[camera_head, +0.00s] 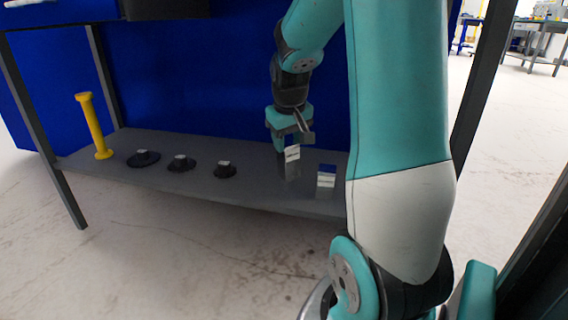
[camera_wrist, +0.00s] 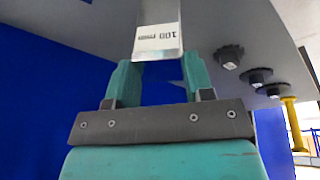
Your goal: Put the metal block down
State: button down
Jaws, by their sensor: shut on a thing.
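The metal block (camera_head: 292,153) is a shiny block with a white label, at the tips of my gripper (camera_head: 291,143) in the head view. My gripper is shut on it. In the wrist view the block (camera_wrist: 158,18) stands out beyond my two teal fingers, and its label reads "100 mm". It is over the right half of the low grey shelf (camera_head: 240,194). A faint reflection shows below it; I cannot tell whether its base touches the shelf.
A second labelled metal block (camera_head: 326,180) stands close by on the right. Several black round pieces (camera_head: 181,163) and a yellow dumbbell-shaped post (camera_head: 94,127) stand to the left. A blue panel (camera_head: 220,80) is behind, and a dark leg (camera_head: 42,130) edges the left.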

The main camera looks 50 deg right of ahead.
aim_at(289, 159)
notch_tip(289, 159, down, 4)
jog(key=b, duration=0.2)
jog(key=shift+r+b, duration=0.15)
jog(key=shift+b, duration=0.2)
jog(key=shift+r, duration=0.15)
jog(key=shift+c, duration=2.4)
grip_release()
